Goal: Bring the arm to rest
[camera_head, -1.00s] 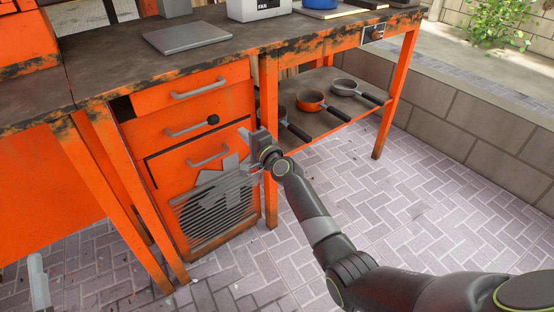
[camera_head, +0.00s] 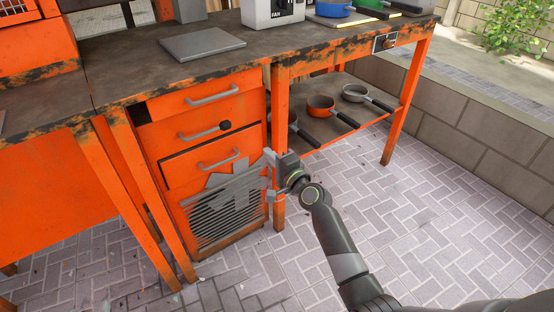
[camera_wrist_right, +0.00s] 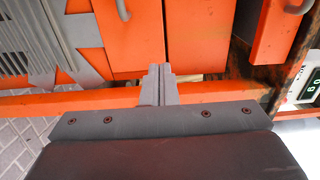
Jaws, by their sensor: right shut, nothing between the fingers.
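My right gripper (camera_head: 271,176) is in front of the orange drawer cabinet (camera_head: 175,165), near its lower right side. In the right wrist view its two grey fingers (camera_wrist_right: 158,82) are together with nothing between them. Orange cabinet fronts and part of a metal handle (camera_wrist_right: 122,8) show beyond the fingers. I cannot tell whether the fingertips touch the cabinet. My right arm (camera_head: 340,245) comes up from the bottom right of the head view. My left gripper is not in view.
The orange workbench (camera_head: 120,75) carries a grey plate (camera_head: 202,44), a white box marked FAN (camera_head: 270,14) and a blue pot (camera_head: 332,9). Several pans, one orange (camera_head: 321,106), sit on the lower shelf. The brick floor (camera_head: 420,240) at the right is clear. A low block wall (camera_head: 460,120) stands behind it.

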